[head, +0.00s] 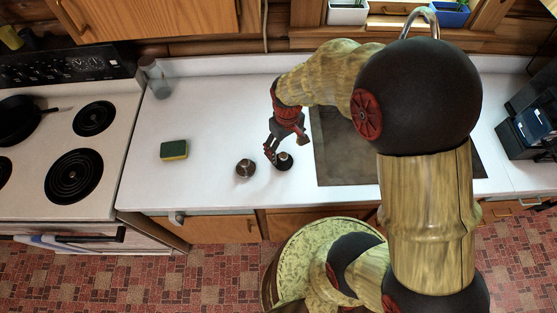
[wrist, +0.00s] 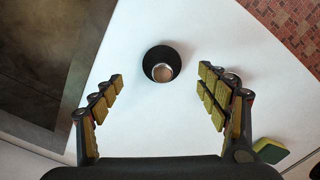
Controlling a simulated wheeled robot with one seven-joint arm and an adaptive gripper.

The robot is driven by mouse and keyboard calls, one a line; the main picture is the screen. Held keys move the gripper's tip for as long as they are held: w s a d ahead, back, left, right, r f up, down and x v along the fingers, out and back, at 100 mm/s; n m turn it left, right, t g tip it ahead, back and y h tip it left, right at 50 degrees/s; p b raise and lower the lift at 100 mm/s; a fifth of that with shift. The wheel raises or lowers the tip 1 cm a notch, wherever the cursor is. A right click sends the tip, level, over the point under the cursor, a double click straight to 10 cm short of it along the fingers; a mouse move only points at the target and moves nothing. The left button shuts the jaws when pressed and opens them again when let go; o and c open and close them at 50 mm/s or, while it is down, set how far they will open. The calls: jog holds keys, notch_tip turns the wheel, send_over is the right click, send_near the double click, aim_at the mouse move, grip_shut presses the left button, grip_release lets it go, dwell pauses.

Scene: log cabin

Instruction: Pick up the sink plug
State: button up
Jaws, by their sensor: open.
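A small round black thing with a shiny metal centre, which looks like the sink plug (head: 284,162), stands on the white counter just left of the sink. In the wrist view the plug (wrist: 162,62) lies between and slightly beyond my fingertips, with clear counter on both sides. My gripper (head: 286,148) is open and empty, pointing down over the counter beside the plug. Its spread fingers (wrist: 161,76) also show in the wrist view. I cannot tell the exact height of the fingertips above the plug.
A round brown and metal thing (head: 245,169) stands close left of the plug; in the wrist view it is partly behind the right finger. The sink (head: 340,150) is to the right. A green-yellow sponge (head: 174,150) and the stove (head: 60,150) are farther left.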

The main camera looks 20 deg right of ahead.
aim_at(283, 155)
notch_tip(283, 155, down, 2)
jog(key=shift+a, duration=0.15)
jog(key=f, duration=0.5)
jog(key=shift+w+a+b, duration=0.1)
jog(key=shift+w+b, duration=0.2)
jog(key=shift+b, duration=0.1)
jog(key=shift+c, duration=0.5)
jog(key=c, duration=1.1)
jog(key=shift+c, duration=0.3)
